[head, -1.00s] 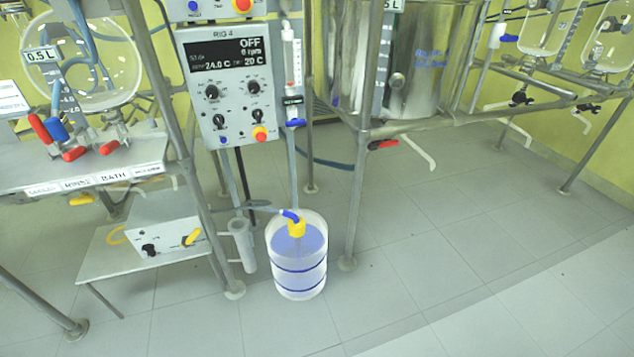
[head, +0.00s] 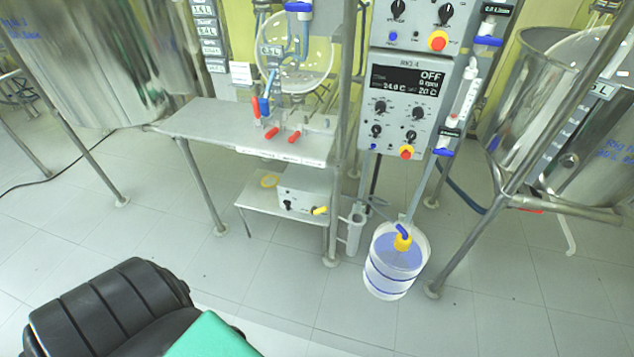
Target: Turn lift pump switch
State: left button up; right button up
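A white box (head: 308,190) sits on the low shelf under the bench. Its front has a black knob (head: 287,205) and a yellow handle-like knob (head: 320,211). Any label on it is too small to read, so I cannot tell whether it is the lift pump. The RIG 4 control panel (head: 405,100) stands right of the bench, with a display reading OFF, several black knobs, a blue button and a red-yellow button (head: 406,153). Neither of my grippers shows in the head view.
The bench (head: 190,120) carries red-handled valves (head: 272,133) beneath a round glass vessel (head: 295,60). A bucket of bluish liquid (head: 397,262) stands on the floor near a metal post. Steel vessels stand at left and right.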

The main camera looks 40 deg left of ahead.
aim_at(287, 203)
jog(key=u, duration=1.4)
jog(key=i+j, duration=0.15)
jog(key=j, duration=0.15)
